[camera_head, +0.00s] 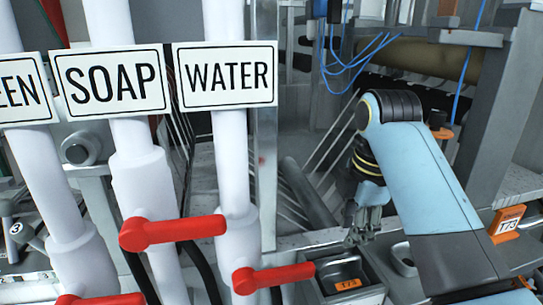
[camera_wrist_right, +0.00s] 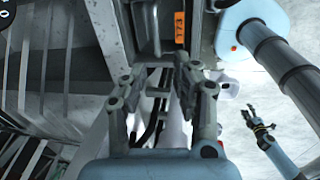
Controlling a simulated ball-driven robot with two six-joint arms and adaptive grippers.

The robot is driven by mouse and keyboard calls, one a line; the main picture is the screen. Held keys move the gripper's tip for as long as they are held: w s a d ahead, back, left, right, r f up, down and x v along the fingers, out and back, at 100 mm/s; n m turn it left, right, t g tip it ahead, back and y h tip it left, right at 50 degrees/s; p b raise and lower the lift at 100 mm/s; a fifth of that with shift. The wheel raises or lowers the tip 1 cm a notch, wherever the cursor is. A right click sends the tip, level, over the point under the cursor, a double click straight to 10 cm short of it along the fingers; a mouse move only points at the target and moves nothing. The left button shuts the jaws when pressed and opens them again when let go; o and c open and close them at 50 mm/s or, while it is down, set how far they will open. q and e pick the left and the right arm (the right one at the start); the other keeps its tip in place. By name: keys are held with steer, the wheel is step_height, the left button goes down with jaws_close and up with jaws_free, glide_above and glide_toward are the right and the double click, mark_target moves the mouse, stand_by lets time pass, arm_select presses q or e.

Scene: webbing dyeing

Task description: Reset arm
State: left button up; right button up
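My right arm comes in from the right in the head view, light blue with a black joint. My right gripper (camera_head: 365,222) hangs down at its end, above a small metal tray. In the right wrist view my right gripper (camera_wrist_right: 160,82) has its two grey fingers apart, with nothing between them. In that view a smaller light blue arm with a dark gripper (camera_wrist_right: 256,120) shows at the right, seemingly my left one; its fingers are too small to judge. No left gripper shows in the head view.
White pipes carry SOAP (camera_head: 112,82) and WATER (camera_head: 226,74) signs. Red valve handles (camera_head: 172,232) (camera_head: 273,277) stick out left of my right gripper. The metal tray (camera_head: 338,268) has an orange T73 tag (camera_head: 348,284). Blue cables (camera_head: 350,62) hang behind.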

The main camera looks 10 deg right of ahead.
steer(key=s+d+f+m, duration=0.2)
steer(key=s+f+m, duration=0.1)
steer(key=s+m, duration=0.15)
steer(key=s+d+f+m, duration=0.3)
steer(key=s, duration=0.3)
steer(key=s+d+r+m+t+h, duration=0.1)
steer(key=s+d+r+m+t, duration=0.1)
steer(key=s+m, duration=1.05)
steer(key=s+d+f+n+g+b, duration=0.1)
steer(key=s+f+b, duration=0.4)
steer(key=f, duration=1.6)
steer(key=d+f+n+g+b, duration=0.15)
steer(key=f+b, duration=0.85)
steer(key=f, duration=1.2)
steer(key=s+f+b, duration=0.4)
steer(key=s+f, duration=0.5)
steer(key=f, duration=0.2)
steer(key=s+f+b, duration=0.5)
steer(key=s+f, duration=0.4)
steer(key=f, duration=0.3)
steer(key=shift+d+f+m, duration=0.3)
steer(key=shift+d+m, duration=0.05)
steer(key=shift+d, duration=0.1)
steer(key=shift+g, duration=0.25)
steer(key=shift+s, duration=0.15)
